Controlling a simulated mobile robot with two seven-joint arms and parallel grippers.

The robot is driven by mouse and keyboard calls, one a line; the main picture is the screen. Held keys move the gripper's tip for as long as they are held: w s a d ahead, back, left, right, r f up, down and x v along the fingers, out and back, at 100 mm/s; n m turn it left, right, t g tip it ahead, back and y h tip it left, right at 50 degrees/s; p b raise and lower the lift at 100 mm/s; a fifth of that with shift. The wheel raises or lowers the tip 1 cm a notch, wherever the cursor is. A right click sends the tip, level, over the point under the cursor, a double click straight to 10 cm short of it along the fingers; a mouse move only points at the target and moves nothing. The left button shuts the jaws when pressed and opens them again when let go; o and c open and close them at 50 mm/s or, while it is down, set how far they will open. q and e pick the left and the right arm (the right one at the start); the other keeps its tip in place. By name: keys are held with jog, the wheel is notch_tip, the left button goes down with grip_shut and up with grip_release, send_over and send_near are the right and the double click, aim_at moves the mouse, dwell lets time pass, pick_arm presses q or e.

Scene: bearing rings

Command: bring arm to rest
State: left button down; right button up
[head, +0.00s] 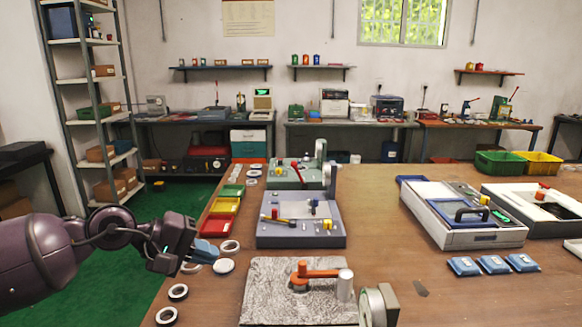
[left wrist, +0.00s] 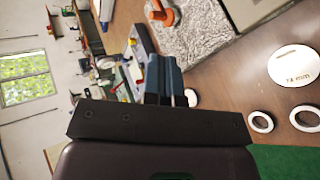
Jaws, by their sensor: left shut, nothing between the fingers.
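My left arm (head: 60,255) reaches in from the left in the head view. Its left gripper (head: 206,251) is over the table's left edge, shut with nothing held. In the left wrist view its blue fingers (left wrist: 165,75) lie side by side. Bearing rings (head: 178,291) lie on the table near the gripper, with another ring (head: 230,246) just right of the fingertips and a white disc (head: 224,266) below them. Rings (left wrist: 261,121) and the disc (left wrist: 297,65) also show in the left wrist view. My right gripper is not in view.
A grey fixture (head: 300,240) stands beyond the gripper. A stone-patterned plate (head: 255,290) with an orange lever is at the front. Red and yellow trays (head: 217,226) line the left edge. A white-and-grey case (head: 440,233) stands right. Bare wood (head: 385,260) lies between.

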pick_arm(q)
jog(key=s+d+n+t+h, duration=0.4)
jog(key=s+d+n+h, duration=0.15)
jog(key=n, duration=0.65)
jog(key=s+a+f+m+t+y, duration=0.4)
jog(key=a+f+m+y, duration=0.35)
jog(key=m, duration=0.95)
jog(key=s+a+f+m+t+y, duration=0.3)
jog(key=a+f+m+y, duration=0.5)
jog(key=m, duration=0.9)
jog(key=s+a+f+n+g+y, duration=0.1)
jog(key=s+f+n+g, duration=0.4)
jog(key=s, duration=0.4)
jog(key=s+f+n+g, duration=0.35)
jog(key=s+n, duration=0.25)
jog(key=s, duration=0.2)
jog(key=s+a+f+n+g+y, duration=0.1)
jog(key=s+f+n+g, duration=0.2)
jog(key=s+n+g, duration=0.45)
jog(key=w+f+m+t+h+p, duration=0.1)
jog(key=w+f+t, duration=0.4)
jog(key=t, duration=0.6)
jog(key=shift+w+d+m+t+p, duration=0.2)
jog(key=shift+w+m+t+p, duration=0.35)
jog(key=shift+w+m, duration=0.6)
